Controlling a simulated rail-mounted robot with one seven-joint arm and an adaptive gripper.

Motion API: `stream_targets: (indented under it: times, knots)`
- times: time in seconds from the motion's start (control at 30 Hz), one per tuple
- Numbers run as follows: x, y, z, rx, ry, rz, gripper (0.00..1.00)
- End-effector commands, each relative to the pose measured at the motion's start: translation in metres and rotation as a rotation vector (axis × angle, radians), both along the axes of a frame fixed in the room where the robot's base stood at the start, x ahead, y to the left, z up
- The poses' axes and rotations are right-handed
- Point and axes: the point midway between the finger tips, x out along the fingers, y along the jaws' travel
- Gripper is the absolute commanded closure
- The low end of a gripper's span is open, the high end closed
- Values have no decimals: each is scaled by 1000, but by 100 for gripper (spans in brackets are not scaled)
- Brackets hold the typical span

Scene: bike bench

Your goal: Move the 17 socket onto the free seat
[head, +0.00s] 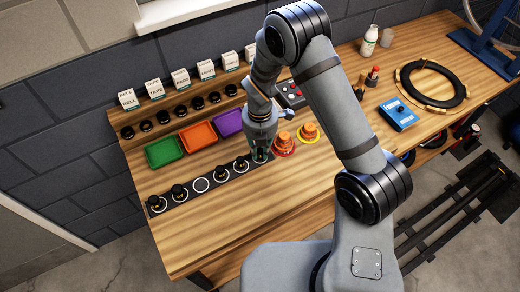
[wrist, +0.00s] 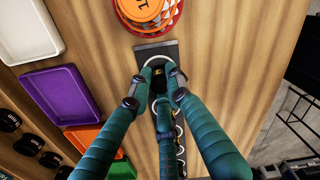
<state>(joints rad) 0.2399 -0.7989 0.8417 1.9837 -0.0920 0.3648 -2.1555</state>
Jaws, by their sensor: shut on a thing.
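A dark strip (head: 212,186) with a row of ringed seats lies along the front of the bench. Black sockets (head: 180,192) stand on several seats. One seat (head: 201,185) shows an empty white ring, between sockets on both sides. My gripper (head: 261,154) is at the right end of the strip. In the wrist view my gripper (wrist: 161,80) is shut on a dark socket (wrist: 172,73) at the strip's end (wrist: 155,51). The number on the held socket is not readable. Whether it still touches its seat cannot be told.
Orange stacked discs on a red base (head: 284,146) stand close beside the gripper, with a yellow-based stack (head: 308,132) beyond. Green (head: 164,152), orange (head: 198,137) and purple (head: 228,123) trays lie behind the strip. Bare wood (head: 215,225) lies in front.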

Motion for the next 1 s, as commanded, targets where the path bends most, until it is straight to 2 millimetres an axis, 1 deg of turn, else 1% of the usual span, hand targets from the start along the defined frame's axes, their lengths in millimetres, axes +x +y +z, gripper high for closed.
stream_targets:
  times: [0.03,0.33,0.57,0.73,0.87,1.0]
  knots:
    - [0,0,-1,0,0,0,81]
    - [0,0,0,0,0,0,64]
    - [0,0,0,0,0,0,64]
    - [1,1,8,2,-3,0,64]
    - [1,1,25,3,-5,-1,64]
    - [1,1,54,5,-6,-1,64]
